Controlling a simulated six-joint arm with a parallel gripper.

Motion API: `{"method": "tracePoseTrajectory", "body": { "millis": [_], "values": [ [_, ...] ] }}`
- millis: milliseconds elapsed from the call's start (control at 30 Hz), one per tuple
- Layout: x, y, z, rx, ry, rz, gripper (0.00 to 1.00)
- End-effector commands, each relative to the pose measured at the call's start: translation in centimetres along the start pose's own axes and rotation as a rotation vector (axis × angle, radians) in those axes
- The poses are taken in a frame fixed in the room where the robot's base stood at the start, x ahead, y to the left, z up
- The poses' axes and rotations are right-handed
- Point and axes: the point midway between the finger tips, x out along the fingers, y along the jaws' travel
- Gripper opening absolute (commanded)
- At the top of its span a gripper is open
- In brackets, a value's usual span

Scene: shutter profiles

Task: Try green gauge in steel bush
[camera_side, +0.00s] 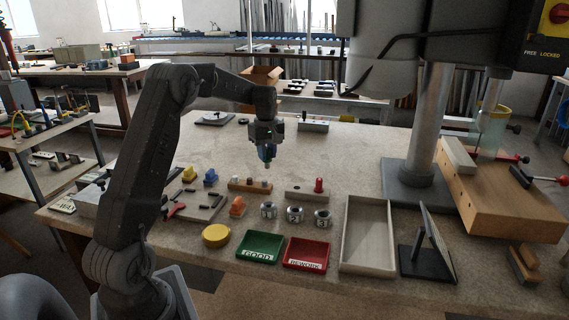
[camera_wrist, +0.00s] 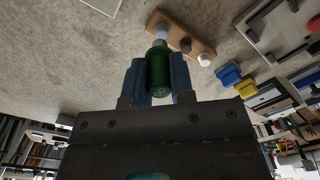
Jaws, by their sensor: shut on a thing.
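My gripper (camera_side: 267,153) hangs above the middle of the bench, pointing down. Its blue fingers (camera_wrist: 160,80) are shut on the green gauge (camera_wrist: 158,68), a green cylinder with a pale end pointing away from the wrist. In the side view the gauge is small and mostly hidden by the fingers. Three metallic numbered bushes stand in a row nearer the front edge: a left one (camera_side: 268,210), a middle one (camera_side: 294,215) and a right one (camera_side: 322,219). I cannot tell which is steel. The gauge is in the air, apart from all of them.
A wooden rack (camera_side: 235,185) with pegs stands near the gripper. A grey block (camera_side: 300,195) bears a red cylinder (camera_side: 319,185). Green (camera_side: 260,248) and red (camera_side: 305,254) trays lie at the front, beside a beige tray (camera_side: 367,236). A drill-press column (camera_side: 430,120) stands right.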

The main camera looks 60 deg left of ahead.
Motion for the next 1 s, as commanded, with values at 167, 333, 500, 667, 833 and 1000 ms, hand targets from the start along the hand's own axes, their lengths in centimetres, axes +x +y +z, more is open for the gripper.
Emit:
{"method": "tracePoseTrajectory", "body": {
  "millis": [167,333,500,667,833,1000],
  "values": [
    [-1.1,-1.4,-0.8,0.0,0.001,0.001,0.0],
    [-0.9,-0.6,2.6,0.009,0.0,0.0,0.0],
    [0.0,0.6,8.5,0.01,0.001,0.0,0.0],
    [0.6,1.0,12.8,0.006,0.002,0.003,0.0],
    [0.9,1.0,14.8,0.002,0.003,0.004,0.0],
    [0.9,1.0,14.9,0.0,0.003,0.004,0.0]
  ]
}}
